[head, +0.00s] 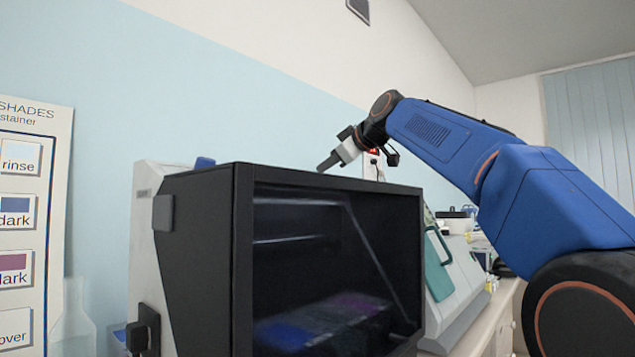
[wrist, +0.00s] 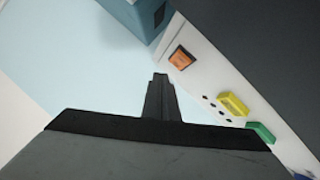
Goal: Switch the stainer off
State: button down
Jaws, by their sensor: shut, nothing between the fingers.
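In the wrist view, a white panel carries an orange rocker switch (wrist: 182,58), a yellow button (wrist: 233,104) and a green button (wrist: 261,133). I cannot tell the switch's position. My gripper (head: 324,165) is above the top of the cabinet in the head view. In the wrist view its shut, empty fingers (wrist: 160,79) point toward the panel, just left of the orange switch and apart from it.
Inside the cabinet are dim blue and purple blocks (head: 320,322). A pale machine with a teal handle (head: 437,275) stands to the right. The space above the cabinet is open.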

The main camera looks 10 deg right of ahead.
jog(key=shift+s+d+r, duration=0.2)
jog(key=shift+s+r, duration=0.1)
jog(key=shift+r, duration=0.35)
jog(key=shift+s+d+r, duration=0.2)
jog(key=shift+s+r, duration=0.05)
jog(key=shift+r, duration=0.4)
jog(key=shift+s+d+r, duration=0.2)
jog(key=shift+s+r, duration=0.1)
jog(key=shift+r, duration=0.35)
